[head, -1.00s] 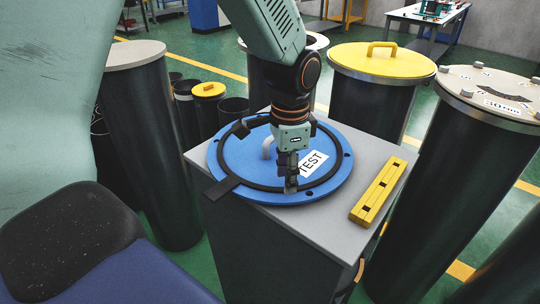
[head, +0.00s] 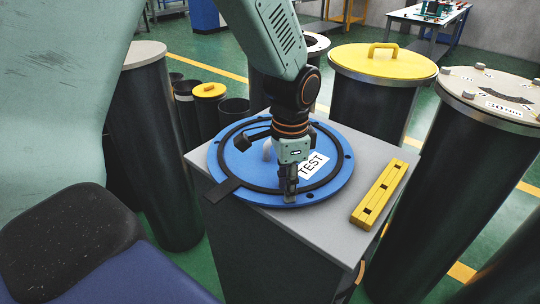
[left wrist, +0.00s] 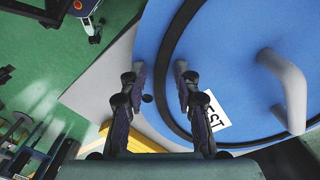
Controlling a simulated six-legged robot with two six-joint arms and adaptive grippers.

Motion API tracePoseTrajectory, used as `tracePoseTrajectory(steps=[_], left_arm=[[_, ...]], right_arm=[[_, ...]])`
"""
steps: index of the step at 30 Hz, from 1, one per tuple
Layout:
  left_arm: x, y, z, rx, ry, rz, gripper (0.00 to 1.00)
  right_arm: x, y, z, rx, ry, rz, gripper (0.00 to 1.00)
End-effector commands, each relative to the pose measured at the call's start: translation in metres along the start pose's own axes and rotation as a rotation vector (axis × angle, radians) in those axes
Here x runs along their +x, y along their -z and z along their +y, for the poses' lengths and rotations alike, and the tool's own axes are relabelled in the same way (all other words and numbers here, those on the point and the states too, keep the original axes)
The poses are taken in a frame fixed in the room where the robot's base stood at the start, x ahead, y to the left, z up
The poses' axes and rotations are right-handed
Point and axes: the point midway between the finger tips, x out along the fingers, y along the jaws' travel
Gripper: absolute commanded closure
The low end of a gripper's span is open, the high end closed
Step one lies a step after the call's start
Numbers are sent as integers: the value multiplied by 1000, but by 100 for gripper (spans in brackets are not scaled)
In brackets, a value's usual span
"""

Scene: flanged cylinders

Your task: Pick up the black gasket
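The cover has a grey handle (left wrist: 292,92) and a white TEST label (head: 312,163). My left gripper (head: 290,198) points down over the near part of the ring. In the left wrist view its two fingers (left wrist: 161,68) are apart, and the gasket's curved band (left wrist: 166,48) passes between them, with no finger clearly touching it. Contact is hard to judge. My right gripper is not in view.
The cover sits on a grey-topped stand (head: 365,168). A yellow slotted bar (head: 380,193) lies on its right side. Tall dark cylinders stand around, one with a yellow lid (head: 385,62) and one with a pale lid (head: 495,88). Smaller cylinders stand behind left.

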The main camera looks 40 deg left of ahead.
Motion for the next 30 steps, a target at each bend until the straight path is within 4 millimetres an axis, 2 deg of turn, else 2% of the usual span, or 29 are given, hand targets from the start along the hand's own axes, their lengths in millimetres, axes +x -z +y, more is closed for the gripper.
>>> tracePoseTrajectory(steps=[1, 9, 26, 30], left_arm=[[1, -1, 0, 0, -2, -2, 79], [1, -1, 0, 0, -2, -2, 100], [1, 0, 0, -1, -1, -1, 100], [-9, 0, 0, 0, 1, 1, 100]], right_arm=[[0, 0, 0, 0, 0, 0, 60], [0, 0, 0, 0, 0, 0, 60], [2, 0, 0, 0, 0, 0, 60], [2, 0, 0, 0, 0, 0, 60]])
